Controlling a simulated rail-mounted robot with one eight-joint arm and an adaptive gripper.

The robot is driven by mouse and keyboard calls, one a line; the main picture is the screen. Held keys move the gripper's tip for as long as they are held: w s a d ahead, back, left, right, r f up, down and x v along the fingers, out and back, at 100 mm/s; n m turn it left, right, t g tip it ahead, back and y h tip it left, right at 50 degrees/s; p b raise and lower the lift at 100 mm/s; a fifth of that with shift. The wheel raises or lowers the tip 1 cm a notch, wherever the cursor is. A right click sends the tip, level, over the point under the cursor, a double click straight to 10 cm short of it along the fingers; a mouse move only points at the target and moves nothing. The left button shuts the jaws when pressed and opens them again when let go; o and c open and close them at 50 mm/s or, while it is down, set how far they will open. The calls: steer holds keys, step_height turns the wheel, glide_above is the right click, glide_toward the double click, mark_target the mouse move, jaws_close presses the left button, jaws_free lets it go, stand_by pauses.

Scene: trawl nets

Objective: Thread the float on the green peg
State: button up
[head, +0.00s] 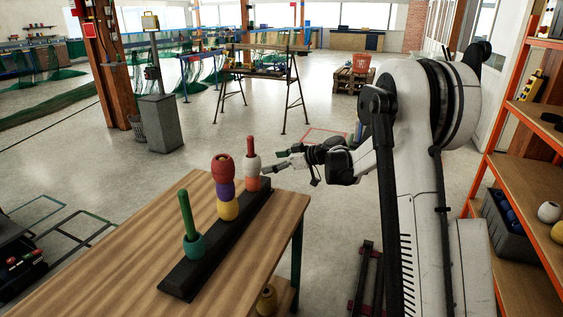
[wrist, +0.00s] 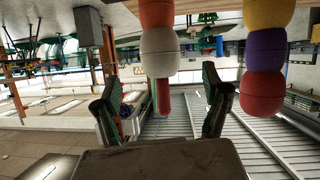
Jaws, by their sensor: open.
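The green peg (head: 186,213) stands upright at the near end of a black base, with a teal float (head: 193,248) around its foot. At the far end, a red peg (head: 250,145) carries a white float (head: 252,165) above an orange float (head: 253,184). My gripper (head: 272,162) is open just right of the white float. In the wrist view, which appears upside down, the white float (wrist: 160,52) lies between the open fingers and the red peg (wrist: 163,95) sticks out of it. Whether the fingers touch the float is unclear.
Between these pegs, a stack has a red float (head: 223,167), a purple float (head: 225,188) and a yellow float (head: 228,209). The black base (head: 220,250) lies along the wooden table (head: 130,250), clear on its left. Orange shelving (head: 520,160) stands right.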

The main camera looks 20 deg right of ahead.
mark_target(252, 165)
steer(key=x, duration=1)
steer(key=shift+r, duration=0.1)
steer(key=c, duration=1.4)
